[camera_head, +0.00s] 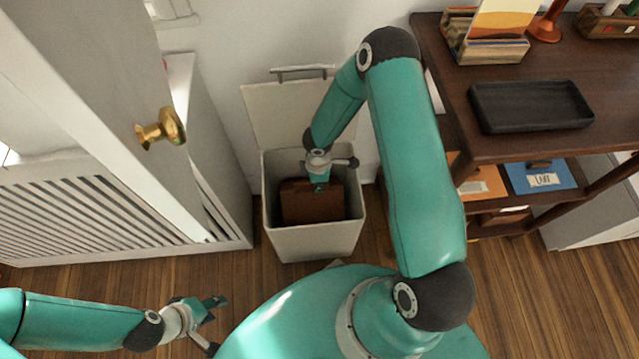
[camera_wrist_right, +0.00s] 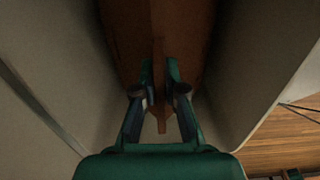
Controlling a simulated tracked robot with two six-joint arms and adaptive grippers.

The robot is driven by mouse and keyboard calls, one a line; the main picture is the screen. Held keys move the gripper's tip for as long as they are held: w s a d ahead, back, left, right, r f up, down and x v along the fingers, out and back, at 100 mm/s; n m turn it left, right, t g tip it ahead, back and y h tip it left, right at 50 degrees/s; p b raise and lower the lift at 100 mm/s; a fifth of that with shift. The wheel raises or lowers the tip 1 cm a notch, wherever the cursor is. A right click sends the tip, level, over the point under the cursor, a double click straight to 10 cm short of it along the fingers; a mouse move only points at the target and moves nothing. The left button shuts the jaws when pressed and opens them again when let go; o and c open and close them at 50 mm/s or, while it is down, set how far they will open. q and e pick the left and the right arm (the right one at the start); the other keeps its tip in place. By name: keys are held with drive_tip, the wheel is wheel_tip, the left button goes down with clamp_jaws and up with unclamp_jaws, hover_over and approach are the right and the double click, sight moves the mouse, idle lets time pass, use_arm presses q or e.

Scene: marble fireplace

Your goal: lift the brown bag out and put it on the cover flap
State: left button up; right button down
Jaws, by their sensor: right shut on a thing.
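The brown bag (camera_head: 298,205) is inside the pale bin (camera_head: 310,242), below its rim. The bin's cover flap (camera_head: 275,115) stands open at the back against the wall, with a metal handle on its top edge. My right gripper (camera_head: 321,186) reaches down into the bin at the bag's top. In the right wrist view its fingers (camera_wrist_right: 159,85) are shut on a narrow brown part of the bag (camera_wrist_right: 185,35), between the pale bin walls. The bag's lower part is hidden. My left gripper (camera_head: 213,324) is open and empty over the floor at lower left.
A white door with a brass knob (camera_head: 161,128) and a slatted cabinet (camera_head: 85,215) stand left of the bin. A dark wooden shelf desk (camera_head: 445,90) with a black tray (camera_head: 530,106) stands at right. Wood floor (camera_head: 540,300) is clear at lower right.

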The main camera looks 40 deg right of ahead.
wheel_tip(320, 180, up, 34)
drive_tip(key=p, duration=2.5)
drive_tip(key=shift+r, duration=0.2)
drive_tip(key=shift+f, duration=0.1)
drive_tip(key=s+a+b, duration=0.8)
drive_tip(key=s+b, duration=0.5)
drive_tip(key=b, duration=0.2)
drive_tip(key=shift+a+r, duration=0.1)
drive_tip(key=shift+r, duration=0.1)
